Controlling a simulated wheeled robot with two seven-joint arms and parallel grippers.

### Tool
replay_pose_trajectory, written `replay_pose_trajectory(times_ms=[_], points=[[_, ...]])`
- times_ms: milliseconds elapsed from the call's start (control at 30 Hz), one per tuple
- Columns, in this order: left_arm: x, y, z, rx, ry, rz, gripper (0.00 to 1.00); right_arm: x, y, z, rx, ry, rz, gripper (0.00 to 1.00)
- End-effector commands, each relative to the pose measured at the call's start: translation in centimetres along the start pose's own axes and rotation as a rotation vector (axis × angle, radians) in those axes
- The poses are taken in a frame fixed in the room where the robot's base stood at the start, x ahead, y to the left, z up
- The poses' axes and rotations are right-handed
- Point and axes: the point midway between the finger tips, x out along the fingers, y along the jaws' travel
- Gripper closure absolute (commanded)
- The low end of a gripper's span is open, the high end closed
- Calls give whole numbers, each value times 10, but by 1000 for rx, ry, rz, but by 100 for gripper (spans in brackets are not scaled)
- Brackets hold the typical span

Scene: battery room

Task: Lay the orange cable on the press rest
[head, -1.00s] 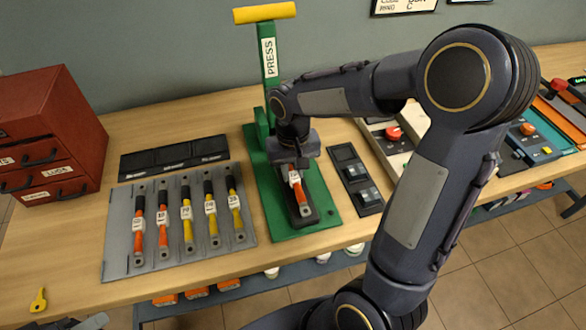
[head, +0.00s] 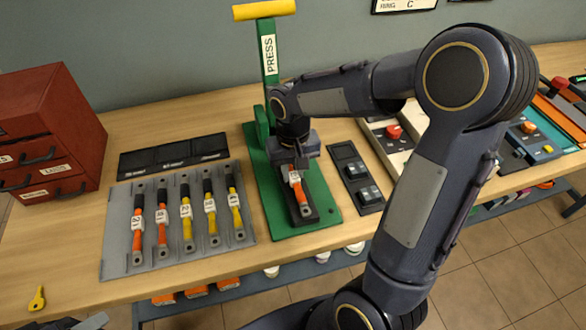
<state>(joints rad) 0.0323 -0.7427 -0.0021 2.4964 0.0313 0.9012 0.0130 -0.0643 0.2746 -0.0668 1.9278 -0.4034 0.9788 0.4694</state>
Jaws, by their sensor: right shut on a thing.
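An orange cable (head: 303,196) with a white tag and a metal lug lies along the dark press rest (head: 309,218) on the green press base (head: 264,208). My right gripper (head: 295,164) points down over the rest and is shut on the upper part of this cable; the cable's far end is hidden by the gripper. Whether the cable bears fully on the rest is hard to tell. The green press (head: 269,65) with its yellow handle (head: 264,11) stands behind. My left gripper is not clearly in view; only a grey part of mine shows at the bottom left.
A grey board (head: 118,222) left of the press holds several orange and yellow cables. Behind it lies a black tray (head: 172,166). A red drawer cabinet (head: 60,125) stands far left, and a black panel (head: 345,152) lies right of the press. A yellow key (head: 37,299) lies front left.

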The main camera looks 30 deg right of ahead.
Motion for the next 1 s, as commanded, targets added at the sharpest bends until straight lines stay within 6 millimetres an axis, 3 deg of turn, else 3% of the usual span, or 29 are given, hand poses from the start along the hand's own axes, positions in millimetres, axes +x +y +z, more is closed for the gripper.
replay_pose_trajectory(times_ms=[167, 200, 400, 733, 1000], points=[[2, -1, 1, 0, 0, 0, 64, 3, 0, 0, 0, 1, 0, 100], [2, -1, 1, 0, 0, 0, 64, 3, 0, 0, 0, 1, 0, 77], [2, -1, 1, 0, 0, 0, 64, 3, 0, 0, 0, 1, 0, 53], [2, -1, 1, 0, 0, 0, 64, -3, 0, 0, 0, 2, 0, 53], [0, 0, 0, 0, 0, 0, 64, -46, 0, -1, 1, 5, -1, 53]])
